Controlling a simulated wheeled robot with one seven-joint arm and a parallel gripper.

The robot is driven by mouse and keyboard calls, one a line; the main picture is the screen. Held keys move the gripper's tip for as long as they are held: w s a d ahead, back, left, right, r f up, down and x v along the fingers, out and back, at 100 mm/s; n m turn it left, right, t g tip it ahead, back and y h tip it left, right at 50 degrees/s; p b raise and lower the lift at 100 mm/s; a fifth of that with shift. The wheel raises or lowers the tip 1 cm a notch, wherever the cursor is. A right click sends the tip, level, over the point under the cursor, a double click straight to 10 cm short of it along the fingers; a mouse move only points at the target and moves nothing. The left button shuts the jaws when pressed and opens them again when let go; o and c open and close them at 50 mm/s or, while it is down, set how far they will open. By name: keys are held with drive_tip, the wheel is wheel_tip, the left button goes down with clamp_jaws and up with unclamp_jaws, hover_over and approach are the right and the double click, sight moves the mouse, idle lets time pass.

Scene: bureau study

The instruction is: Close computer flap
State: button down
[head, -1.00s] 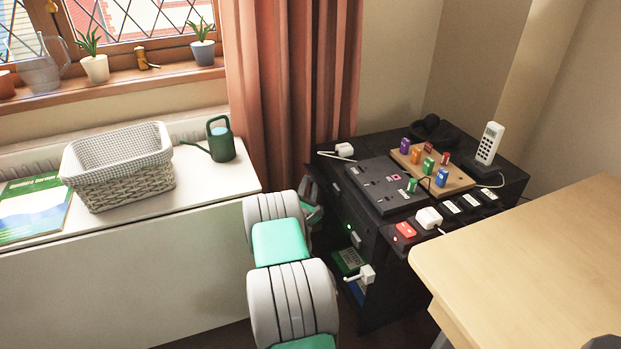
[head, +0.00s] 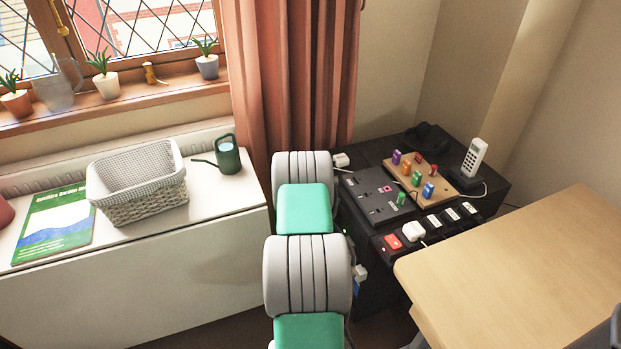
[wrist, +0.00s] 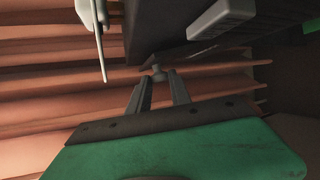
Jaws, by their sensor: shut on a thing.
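The dark computer (head: 372,262) stands to the right of my arm in the head view, under a black top with sockets. My arm hides most of its left side, and the flap cannot be made out there. In the wrist view, a dark panel (wrist: 160,28) fills the top middle; I cannot tell whether it is the flap or the casing. My gripper (wrist: 159,82) is just below its edge, fingers closed together on a small grey knob (wrist: 158,73). In the head view my gripper is hidden behind my arm.
A white plug (wrist: 88,12) hangs close at the upper left of the wrist view. A wooden desk (head: 500,255) stands front right, a white cabinet (head: 150,285) left with a basket (head: 140,190) and watering can (head: 228,155). A curtain (head: 295,80) hangs behind.

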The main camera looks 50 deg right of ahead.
drive_tip(key=shift+s+d+r+m+y, duration=0.2)
drive_tip(key=shift+d+r+m+y, duration=0.2)
drive_tip(key=shift+m+y, duration=0.2)
idle(0.3)
drive_tip(key=c, duration=1.5)
unclamp_jaws()
drive_tip(key=shift+d, duration=0.1)
drive_tip(key=p+v, duration=0.1)
drive_tip(key=v, duration=0.7)
